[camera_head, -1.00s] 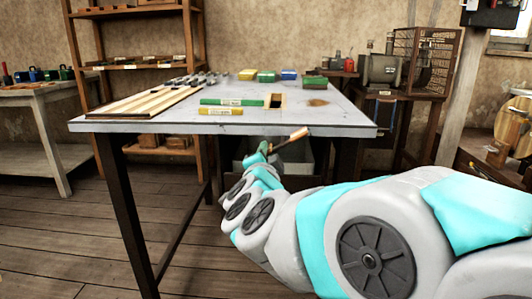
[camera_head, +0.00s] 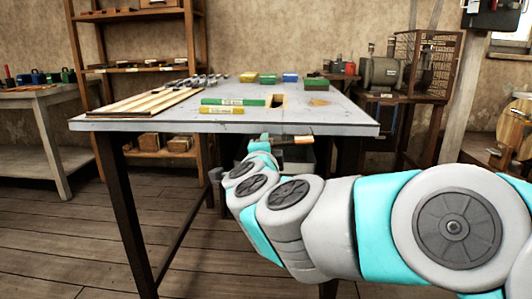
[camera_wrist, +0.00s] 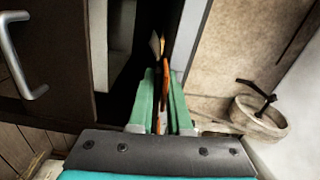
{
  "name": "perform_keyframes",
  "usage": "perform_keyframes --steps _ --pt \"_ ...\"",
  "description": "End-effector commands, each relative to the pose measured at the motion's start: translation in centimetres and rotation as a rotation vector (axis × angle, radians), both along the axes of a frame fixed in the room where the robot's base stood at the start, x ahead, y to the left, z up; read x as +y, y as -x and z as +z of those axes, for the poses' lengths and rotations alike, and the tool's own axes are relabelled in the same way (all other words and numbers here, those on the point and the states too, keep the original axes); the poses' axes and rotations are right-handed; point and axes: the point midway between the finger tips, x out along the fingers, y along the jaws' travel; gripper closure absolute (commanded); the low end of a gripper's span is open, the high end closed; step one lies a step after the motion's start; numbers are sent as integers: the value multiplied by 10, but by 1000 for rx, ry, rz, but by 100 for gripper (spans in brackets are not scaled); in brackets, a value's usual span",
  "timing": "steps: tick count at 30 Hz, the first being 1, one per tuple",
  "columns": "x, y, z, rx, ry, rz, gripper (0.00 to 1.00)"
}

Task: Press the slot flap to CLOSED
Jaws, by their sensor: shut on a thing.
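My gripper (camera_head: 272,140) is just in front of the near edge of the workbench, about level with its top or a little below. It is shut on a wooden-handled tool (camera_head: 293,139), which sticks out to the right, nearly level. In the wrist view the green fingers of my gripper (camera_wrist: 161,115) close around the orange-brown tool (camera_wrist: 164,85). A dark rectangular slot (camera_head: 277,101) is cut in the bench top, beyond my gripper and apart from it. I cannot make out a separate flap or any CLOSED mark.
The workbench (camera_head: 215,124) carries a green bar (camera_head: 233,102), a yellow bar (camera_head: 221,110), wooden strips (camera_head: 140,103) and several coloured blocks. A drawer handle (camera_wrist: 20,55) is at the left of the wrist view. A shelf (camera_head: 140,70) and a caged machine (camera_head: 425,65) stand behind.

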Motion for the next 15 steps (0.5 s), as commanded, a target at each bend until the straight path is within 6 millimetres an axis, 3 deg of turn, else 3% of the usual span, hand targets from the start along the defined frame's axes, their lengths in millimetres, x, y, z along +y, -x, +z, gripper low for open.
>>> perform_keyframes --steps 15 --pt "-3 0 15 -12 -450 -1 100"
